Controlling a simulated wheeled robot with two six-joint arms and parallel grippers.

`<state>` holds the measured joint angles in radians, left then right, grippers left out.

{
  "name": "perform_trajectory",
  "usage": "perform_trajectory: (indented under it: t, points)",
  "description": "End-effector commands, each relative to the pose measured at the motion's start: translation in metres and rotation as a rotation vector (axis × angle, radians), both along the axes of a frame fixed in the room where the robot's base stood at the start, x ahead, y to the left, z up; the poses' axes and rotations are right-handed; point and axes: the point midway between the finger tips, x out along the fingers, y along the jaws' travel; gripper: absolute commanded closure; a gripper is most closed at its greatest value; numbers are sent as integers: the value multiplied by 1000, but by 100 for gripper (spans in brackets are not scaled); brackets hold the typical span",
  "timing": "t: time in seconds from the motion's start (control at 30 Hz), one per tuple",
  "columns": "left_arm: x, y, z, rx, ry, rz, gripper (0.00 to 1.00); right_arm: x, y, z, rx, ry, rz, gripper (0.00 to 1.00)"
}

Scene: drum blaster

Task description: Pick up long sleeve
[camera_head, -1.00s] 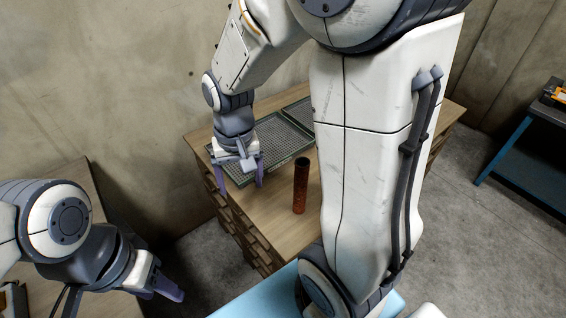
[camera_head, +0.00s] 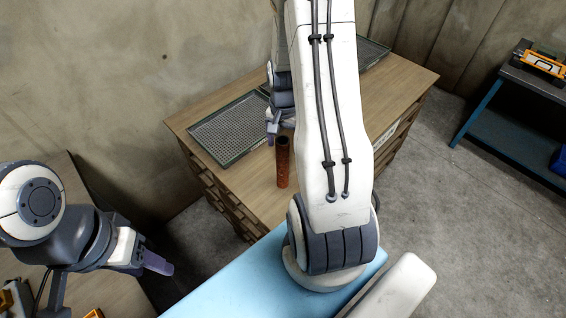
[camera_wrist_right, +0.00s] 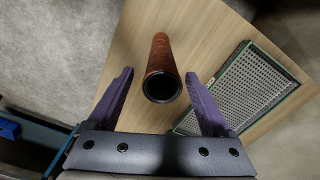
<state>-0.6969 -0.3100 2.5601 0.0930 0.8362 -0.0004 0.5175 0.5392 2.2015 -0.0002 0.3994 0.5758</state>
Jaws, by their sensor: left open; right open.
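The long sleeve (camera_head: 282,165) is a rusty, reddish-brown hollow tube standing upright on the wooden workbench (camera_head: 408,85). In the right wrist view the sleeve (camera_wrist_right: 160,70) shows its dark open end towards the camera, between and beyond the two purple fingers. My right gripper (camera_wrist_right: 162,100) is open and empty, with the fingers apart on either side of the sleeve's end in that view. My left gripper (camera_head: 158,264) is open and empty at the lower left, away from the sleeve.
A green-rimmed mesh tray (camera_head: 228,161) lies on the bench left of the sleeve, and another tray (camera_head: 374,52) is at the back. A blue-framed table (camera_head: 512,117) stands at the far right. Bare bench top lies around the sleeve.

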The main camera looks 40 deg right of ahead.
Motion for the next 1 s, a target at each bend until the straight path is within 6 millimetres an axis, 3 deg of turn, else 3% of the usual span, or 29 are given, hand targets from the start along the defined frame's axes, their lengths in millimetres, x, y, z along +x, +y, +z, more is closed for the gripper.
perform_trajectory:
  t: [0.3, 0.6, 0.67, 0.83, 1.0]
  points:
    - [0, 0, 11, 0, 0, 1, 50, -1, 5, -40, 2, 5, 1, 17]
    - [0, 0, 11, 0, 0, 1, 50, 0, 4, -45, 1, 0, 1, 17]
    - [0, 0, 11, 0, 0, 0, 50, 0, 4, -45, 1, 0, 1, 36]
    - [0, 0, 11, 0, 0, 1, 50, 0, 4, -44, 0, 1, 1, 100]
    - [0, 0, 11, 0, 0, 0, 50, 0, 4, -44, 0, 1, 1, 100]
